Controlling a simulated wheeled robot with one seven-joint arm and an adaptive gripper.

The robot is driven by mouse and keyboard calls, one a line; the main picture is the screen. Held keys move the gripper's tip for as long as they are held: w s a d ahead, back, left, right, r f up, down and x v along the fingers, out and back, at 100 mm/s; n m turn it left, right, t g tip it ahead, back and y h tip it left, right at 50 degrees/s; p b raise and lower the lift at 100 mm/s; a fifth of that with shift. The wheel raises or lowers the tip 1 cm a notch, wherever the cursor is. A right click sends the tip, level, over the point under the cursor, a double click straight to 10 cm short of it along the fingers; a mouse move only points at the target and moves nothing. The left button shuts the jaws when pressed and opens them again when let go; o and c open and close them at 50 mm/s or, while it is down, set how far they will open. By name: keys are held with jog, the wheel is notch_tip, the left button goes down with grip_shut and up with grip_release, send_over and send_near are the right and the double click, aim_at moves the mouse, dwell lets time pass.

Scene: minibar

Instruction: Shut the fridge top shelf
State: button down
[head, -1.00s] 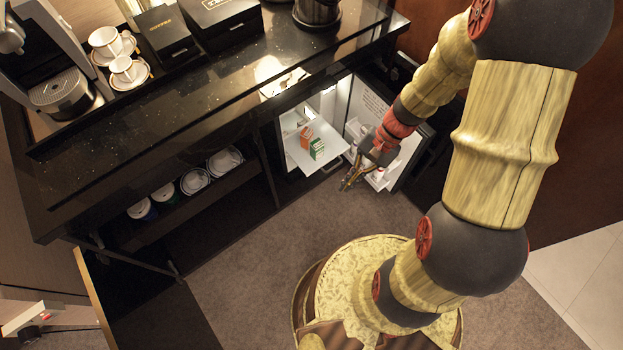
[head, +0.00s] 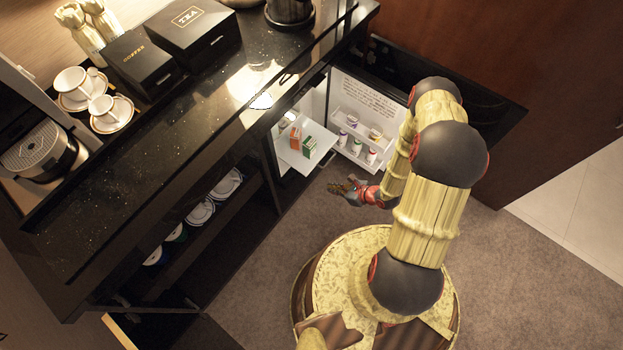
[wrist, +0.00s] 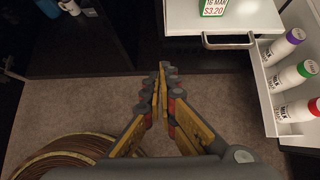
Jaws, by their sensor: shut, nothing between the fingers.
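The fridge top shelf (head: 293,156) is a white sliding shelf that sticks out of the open fridge under the counter. An orange carton (head: 295,138) and a green carton (head: 309,147) stand on it. In the wrist view the shelf (wrist: 183,17) is at the top, with a metal handle (wrist: 229,41) on its front edge. My gripper (head: 340,187) is shut and empty, in front of the shelf and below it in the head picture. In the wrist view my gripper (wrist: 162,80) points towards the shelf, apart from the handle.
The open fridge door (head: 362,115) stands to the right, its racks holding several bottles (wrist: 295,75). The dark counter (head: 200,130) overhangs the fridge on the left. Carpet (head: 480,245) is clear in front and to the right.

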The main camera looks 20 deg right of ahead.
jog(key=w+b+x, duration=0.1)
jog(key=b+x, duration=0.2)
jog(key=x, duration=0.3)
jog(key=w+r+b+x, duration=0.1)
jog(key=b+x, duration=0.2)
jog(key=x, duration=0.4)
jog(key=shift+w+d+r+h, duration=0.3)
jog(key=shift+d+r+h, duration=0.05)
jog(key=shift+d+h, duration=0.05)
